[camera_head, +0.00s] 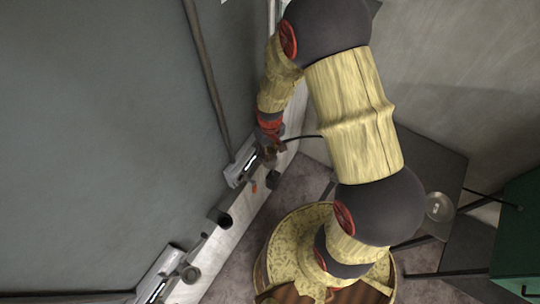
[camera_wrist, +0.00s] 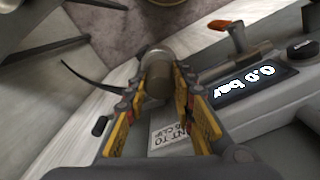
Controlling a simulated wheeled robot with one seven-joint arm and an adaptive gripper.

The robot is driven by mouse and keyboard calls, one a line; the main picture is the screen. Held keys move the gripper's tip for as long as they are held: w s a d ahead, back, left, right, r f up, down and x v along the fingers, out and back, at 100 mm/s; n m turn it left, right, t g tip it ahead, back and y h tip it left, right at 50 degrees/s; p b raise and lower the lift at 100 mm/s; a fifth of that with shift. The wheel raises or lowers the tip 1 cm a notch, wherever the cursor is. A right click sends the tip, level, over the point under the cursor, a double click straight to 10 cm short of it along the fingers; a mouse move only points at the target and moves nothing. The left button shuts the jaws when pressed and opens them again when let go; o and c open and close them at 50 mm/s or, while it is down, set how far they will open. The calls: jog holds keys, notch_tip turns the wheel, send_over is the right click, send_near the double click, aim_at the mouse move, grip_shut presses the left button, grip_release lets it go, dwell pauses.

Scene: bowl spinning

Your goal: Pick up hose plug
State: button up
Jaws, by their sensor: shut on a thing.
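The hose plug (camera_wrist: 157,72) is a grey-brown cylinder in the middle of the wrist view. My gripper (camera_wrist: 160,88) has its yellow fingers on both sides of the plug, shut on it. A thin black hose or cable (camera_wrist: 90,78) runs off to the left beside the plug. In the head view my gripper (camera_head: 268,150) is at the white ledge, and the plug is too small and covered to make out clearly. I cannot tell whether the plug is still seated.
A panel with a "0.0 bar" display (camera_wrist: 252,84), an orange-tipped lever (camera_wrist: 228,28) and a black knob (camera_wrist: 302,50) lies close right of my fingers. A dark cup-like part (camera_head: 219,217) stands along the ledge. A grey table (camera_head: 432,165) is at the right.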

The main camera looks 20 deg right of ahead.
grip_shut()
jog(key=shift+r, duration=0.1)
jog(key=shift+w+r, duration=0.1)
jog(key=shift+r, duration=0.25)
jog(key=shift+r+b, duration=0.6)
jog(key=shift+r, duration=0.35)
jog(key=s+a+r+p, duration=0.1)
jog(key=s+a+r, duration=0.1)
jog(key=s+r, duration=1.2)
jog(key=shift+r, duration=0.4)
jog(key=shift+a, duration=0.1)
dwell(0.5)
